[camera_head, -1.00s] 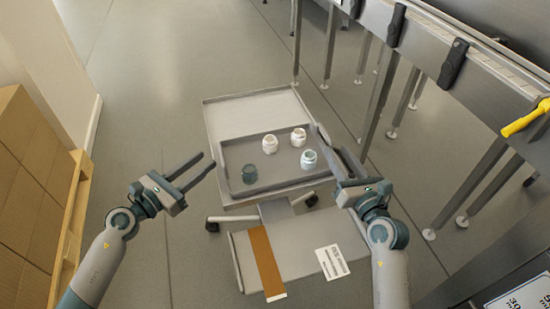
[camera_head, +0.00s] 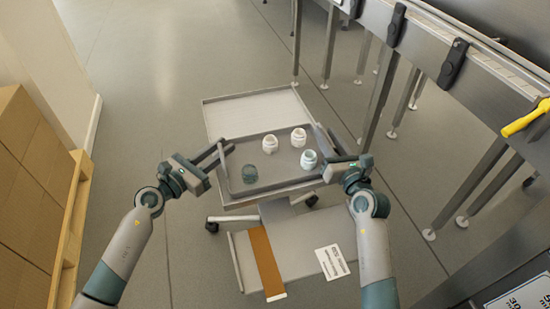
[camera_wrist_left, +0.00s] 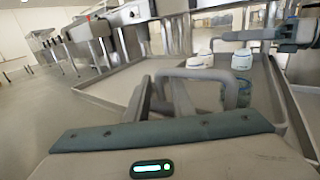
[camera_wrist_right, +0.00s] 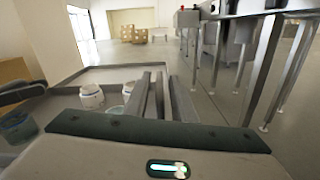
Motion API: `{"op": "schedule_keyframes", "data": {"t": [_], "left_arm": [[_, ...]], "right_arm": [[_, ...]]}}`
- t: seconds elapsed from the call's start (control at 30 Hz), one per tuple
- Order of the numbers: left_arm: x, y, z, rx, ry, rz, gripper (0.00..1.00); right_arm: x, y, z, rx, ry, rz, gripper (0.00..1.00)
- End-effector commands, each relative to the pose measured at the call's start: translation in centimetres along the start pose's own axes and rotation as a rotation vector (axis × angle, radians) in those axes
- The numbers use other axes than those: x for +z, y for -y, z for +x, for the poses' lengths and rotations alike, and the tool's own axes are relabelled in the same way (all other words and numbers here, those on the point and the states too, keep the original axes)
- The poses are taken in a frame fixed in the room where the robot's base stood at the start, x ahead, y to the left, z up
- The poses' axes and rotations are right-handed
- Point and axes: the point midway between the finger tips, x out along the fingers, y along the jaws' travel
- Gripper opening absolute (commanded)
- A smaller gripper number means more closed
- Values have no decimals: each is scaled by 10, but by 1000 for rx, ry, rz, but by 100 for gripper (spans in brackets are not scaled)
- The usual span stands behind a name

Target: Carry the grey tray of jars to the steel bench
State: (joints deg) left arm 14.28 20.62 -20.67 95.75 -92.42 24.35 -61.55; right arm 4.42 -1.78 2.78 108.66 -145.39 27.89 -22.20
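The grey tray (camera_head: 283,186) lies on a wheeled cart (camera_head: 255,107). It holds two white jars (camera_head: 299,137) (camera_head: 270,144), a white and pale blue jar (camera_head: 309,160) and a teal glass jar (camera_head: 249,174). My left gripper (camera_head: 224,150) is at the tray's left side, fingers apart. A looped grey handle (camera_wrist_left: 205,74) shows at its fingers in the left wrist view. My right gripper (camera_head: 324,138) is at the tray's right side, fingers apart, by the right handle. Whether the fingers touch the handles cannot be told.
A long steel bench or conveyor frame (camera_head: 480,85) on legs runs along the right, with black clamps and a yellow-handled item (camera_head: 525,118). Stacked cartons (camera_head: 30,170) on a pallet stand at left. The floor between is clear.

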Motion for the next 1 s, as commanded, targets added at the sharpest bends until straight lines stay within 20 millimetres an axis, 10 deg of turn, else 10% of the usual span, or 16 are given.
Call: {"op": "schedule_keyframes", "data": {"t": [1.0], "left_arm": [[34,0,0,0,1,0,0]], "right_arm": [[34,-6,0,0,3,1,0]]}}
